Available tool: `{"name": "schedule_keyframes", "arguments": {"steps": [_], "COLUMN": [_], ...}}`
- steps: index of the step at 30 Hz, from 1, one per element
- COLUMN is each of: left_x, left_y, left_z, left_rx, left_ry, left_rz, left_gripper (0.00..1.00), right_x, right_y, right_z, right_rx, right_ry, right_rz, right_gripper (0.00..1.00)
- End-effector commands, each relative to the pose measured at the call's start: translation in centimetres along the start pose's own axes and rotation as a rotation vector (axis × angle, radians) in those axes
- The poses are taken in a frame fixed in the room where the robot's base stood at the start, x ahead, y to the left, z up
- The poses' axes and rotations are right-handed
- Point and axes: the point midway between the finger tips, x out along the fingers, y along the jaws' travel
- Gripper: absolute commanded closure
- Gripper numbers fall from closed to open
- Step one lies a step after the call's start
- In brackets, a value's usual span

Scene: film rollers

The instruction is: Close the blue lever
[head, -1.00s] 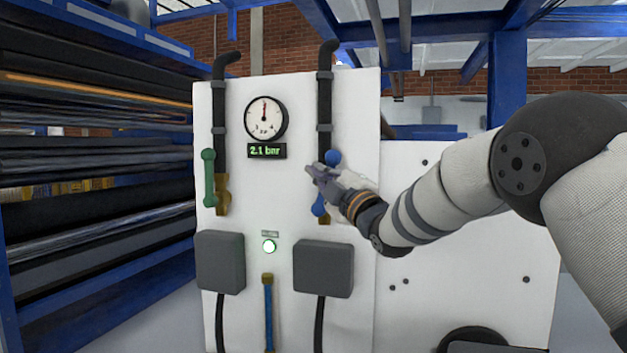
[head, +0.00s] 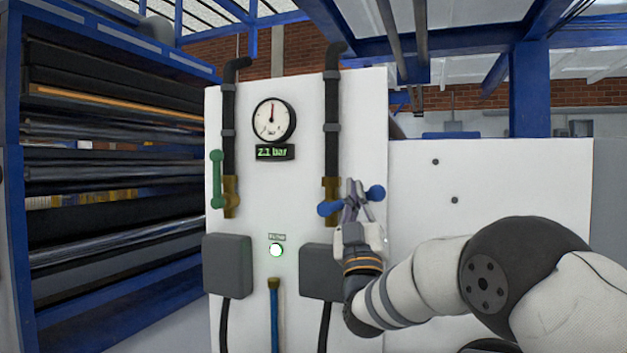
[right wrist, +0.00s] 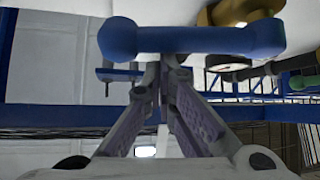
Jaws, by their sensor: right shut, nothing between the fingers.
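The blue lever (head: 328,208) lies nearly crosswise at the brass valve (head: 332,188) on the right black pipe. Its right knob is slightly higher than its left end. My right gripper (head: 355,185) is shut and empty, fingers up, in front of the lever's middle and hiding part of it. In the right wrist view the blue lever (right wrist: 190,40) spans the top, and the tips of the shut gripper (right wrist: 162,62) meet just below its bar. I cannot tell whether they touch. My left gripper is out of view.
A green lever (head: 217,180) stands upright on the left pipe's valve. Grey boxes (head: 228,266) stick out below. A rack of rollers (head: 110,180) stands left.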

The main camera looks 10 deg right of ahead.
Motion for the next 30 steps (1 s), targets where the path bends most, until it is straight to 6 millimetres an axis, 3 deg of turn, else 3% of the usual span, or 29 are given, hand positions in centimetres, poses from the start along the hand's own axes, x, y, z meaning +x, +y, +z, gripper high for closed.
{"name": "schedule_keyframes", "arguments": {"steps": [1, 9, 30], "left_x": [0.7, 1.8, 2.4], "left_y": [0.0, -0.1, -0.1], "left_z": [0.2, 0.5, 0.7], "left_rx": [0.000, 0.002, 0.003], "left_ry": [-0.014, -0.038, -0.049], "left_rz": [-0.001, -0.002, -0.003], "left_gripper": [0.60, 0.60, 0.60], "right_x": [-0.7, -1.7, -2.3], "right_y": [-0.4, -0.2, -0.2], "right_z": [0.8, 1.5, 1.9], "right_rx": [0.024, 0.143, 0.141], "right_ry": [-0.007, -0.004, -0.002], "right_rz": [0.024, 0.166, 0.166], "right_gripper": [1.00, 1.00, 1.00]}}
